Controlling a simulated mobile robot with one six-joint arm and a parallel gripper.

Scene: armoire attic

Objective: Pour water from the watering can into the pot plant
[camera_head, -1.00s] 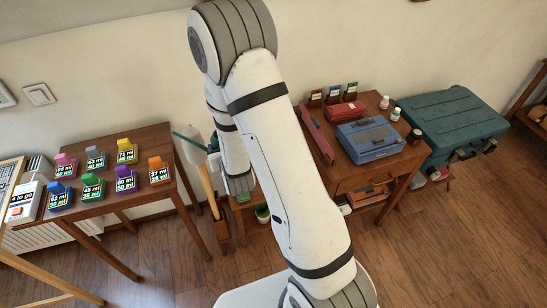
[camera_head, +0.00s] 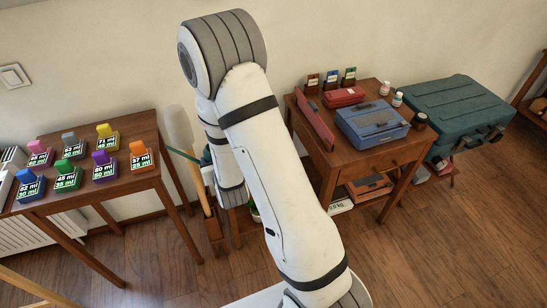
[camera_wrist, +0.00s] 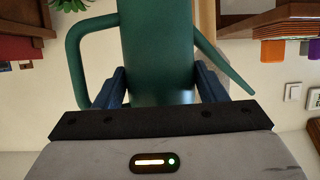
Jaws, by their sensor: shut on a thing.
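The green watering can (camera_wrist: 157,45) fills the middle of the wrist view, its looped handle at left and its thin spout at right. My gripper (camera_wrist: 158,72) is shut on its body, with one blue finger on each side. In the head view only teal bits of the can (camera_head: 206,156) and its spout (camera_head: 182,154) show to the left of my arm; the rest is hidden. The pot plant shows as green leaves at the top left of the wrist view (camera_wrist: 75,5). In the head view it is a sliver low beside my arm (camera_head: 254,212). No water is visible.
A wooden desk (camera_head: 345,172) with a blue case (camera_head: 372,127) stands right, with a teal suitcase (camera_head: 457,112) beyond. Floor in front is open.

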